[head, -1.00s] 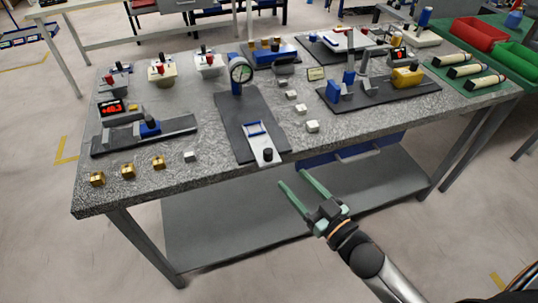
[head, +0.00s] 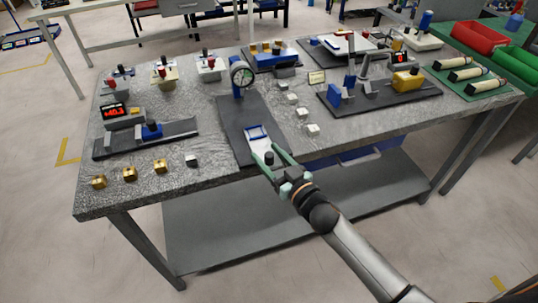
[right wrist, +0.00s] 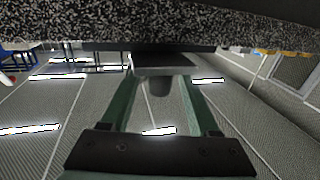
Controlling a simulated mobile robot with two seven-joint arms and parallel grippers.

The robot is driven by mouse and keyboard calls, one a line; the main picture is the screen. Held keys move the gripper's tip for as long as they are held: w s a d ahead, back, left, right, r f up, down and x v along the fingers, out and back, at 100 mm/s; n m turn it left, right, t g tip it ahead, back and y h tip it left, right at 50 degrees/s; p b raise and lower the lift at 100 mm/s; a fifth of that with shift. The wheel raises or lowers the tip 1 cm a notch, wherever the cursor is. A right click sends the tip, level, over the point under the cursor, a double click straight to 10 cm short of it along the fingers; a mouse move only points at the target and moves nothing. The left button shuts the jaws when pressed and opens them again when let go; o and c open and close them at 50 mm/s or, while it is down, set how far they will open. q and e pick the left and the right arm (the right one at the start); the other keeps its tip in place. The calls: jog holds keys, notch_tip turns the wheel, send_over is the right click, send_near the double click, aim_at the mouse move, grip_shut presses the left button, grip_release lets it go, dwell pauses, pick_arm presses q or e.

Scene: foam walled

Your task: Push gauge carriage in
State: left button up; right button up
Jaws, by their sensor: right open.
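A dial gauge (head: 241,73) on a blue post stands at the far end of that base. My right gripper (head: 268,161) is open, its green fingers on either side of the knob. In the right wrist view the dark knob (right wrist: 160,88) shows between the fingers; contact cannot be told. My left gripper is not in view.
Small white blocks (head: 313,128) stand right of the base. A black fixture with a blue slider (head: 152,131) and several brass blocks (head: 129,174) are to the left. A second fixture with a yellow block (head: 407,80) is at right. The table's front edge (head: 215,176) is close to my gripper.

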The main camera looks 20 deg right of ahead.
grip_shut()
dwell(0.5)
dwell(0.9)
